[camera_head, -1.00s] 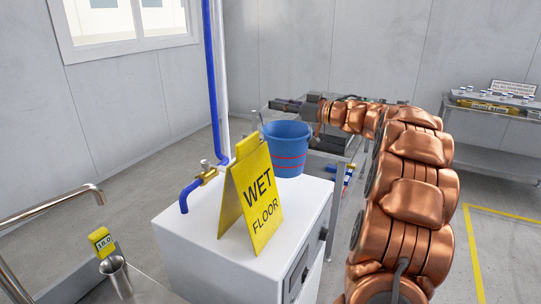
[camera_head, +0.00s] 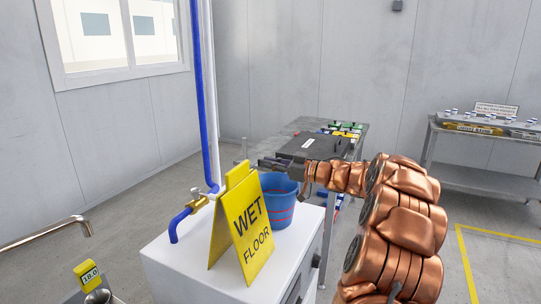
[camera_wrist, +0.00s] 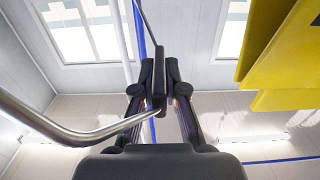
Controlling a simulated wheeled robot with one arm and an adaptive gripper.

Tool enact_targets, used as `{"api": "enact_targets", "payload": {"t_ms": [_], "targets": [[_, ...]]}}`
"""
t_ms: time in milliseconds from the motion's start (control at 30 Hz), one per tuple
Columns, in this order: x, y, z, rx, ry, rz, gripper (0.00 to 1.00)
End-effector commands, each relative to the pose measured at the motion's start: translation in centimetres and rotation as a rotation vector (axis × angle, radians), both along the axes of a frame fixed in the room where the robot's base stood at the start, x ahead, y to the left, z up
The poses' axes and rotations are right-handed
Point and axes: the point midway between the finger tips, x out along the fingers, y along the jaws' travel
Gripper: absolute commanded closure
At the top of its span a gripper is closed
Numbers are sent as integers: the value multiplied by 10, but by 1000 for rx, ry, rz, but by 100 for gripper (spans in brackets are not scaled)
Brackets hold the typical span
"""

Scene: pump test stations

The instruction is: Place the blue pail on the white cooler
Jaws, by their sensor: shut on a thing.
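The blue pail (camera_head: 284,205) with red bands is upright behind the yellow wet floor sign (camera_head: 241,220), at the white cooler's far right side. The sign hides part of it. Its base appears at the top of the white cooler (camera_head: 182,262); I cannot tell whether it touches. My gripper (camera_head: 270,162) is just above the pail's rim. In the wrist view, my gripper (camera_wrist: 160,90) is shut on the dark grip of a wire handle (camera_wrist: 85,137), which looks like the pail's. The pail's body is out of the wrist view.
The yellow sign stands on the cooler close in front of the pail and shows in the wrist view (camera_wrist: 285,50). A blue pipe with a brass valve (camera_head: 197,200) rises at the cooler's left. A table with coloured items (camera_head: 343,130) stands behind my arm.

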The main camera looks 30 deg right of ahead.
Motion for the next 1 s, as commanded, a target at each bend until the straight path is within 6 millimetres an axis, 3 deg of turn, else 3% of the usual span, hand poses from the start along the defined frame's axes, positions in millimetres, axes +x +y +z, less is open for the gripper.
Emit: {"api": "enact_targets", "payload": {"t_ms": [400,433,667,1000], "targets": [[0,0,-2,-1,-5,-1,100],[0,0,-4,-2,-2,0,88],[0,0,-4,-2,-1,0,64],[0,0,-2,-3,-2,0,64]]}}
